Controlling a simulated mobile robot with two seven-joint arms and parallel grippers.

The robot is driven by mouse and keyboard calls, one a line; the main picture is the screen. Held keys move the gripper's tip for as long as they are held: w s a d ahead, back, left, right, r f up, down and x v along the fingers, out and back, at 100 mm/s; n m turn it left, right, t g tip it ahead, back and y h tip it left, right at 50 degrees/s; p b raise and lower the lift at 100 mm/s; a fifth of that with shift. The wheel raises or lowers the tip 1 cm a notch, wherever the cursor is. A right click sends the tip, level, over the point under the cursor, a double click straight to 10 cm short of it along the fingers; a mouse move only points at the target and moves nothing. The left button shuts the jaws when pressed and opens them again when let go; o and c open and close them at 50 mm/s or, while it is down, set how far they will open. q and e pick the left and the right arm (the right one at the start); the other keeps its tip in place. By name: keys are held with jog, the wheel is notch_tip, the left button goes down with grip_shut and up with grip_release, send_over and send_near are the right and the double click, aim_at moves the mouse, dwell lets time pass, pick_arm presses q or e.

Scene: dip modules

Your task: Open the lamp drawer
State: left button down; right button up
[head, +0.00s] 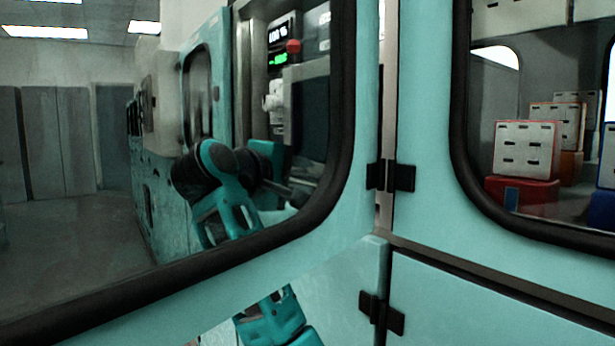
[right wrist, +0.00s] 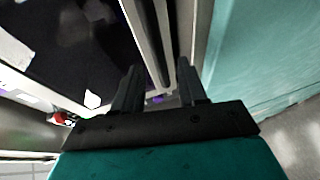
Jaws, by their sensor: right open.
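I cannot make out a lamp drawer for certain in either view. A teal machine (head: 217,75) with an open bay shows through the window of a teal door (head: 345,215) in the head view. My teal and black arm shows through that window, its dark gripper (head: 300,188) at the bay, with the fingers hard to see. In the right wrist view my right gripper (right wrist: 160,78) is open, with two dark fingers apart. Pale upright edges and a small purple patch (right wrist: 157,99) lie beyond and between the fingers. My left gripper is not in view.
The door's black-framed window and hinges (head: 390,176) stand close in front. Inside the bay are lit displays (head: 278,58) and a red button (head: 293,46). At right, white modules on red bases (head: 521,192) sit behind another window. Open floor (head: 70,240) lies at left.

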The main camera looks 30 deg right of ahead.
jog(key=shift+x, duration=1.6)
grip_shut()
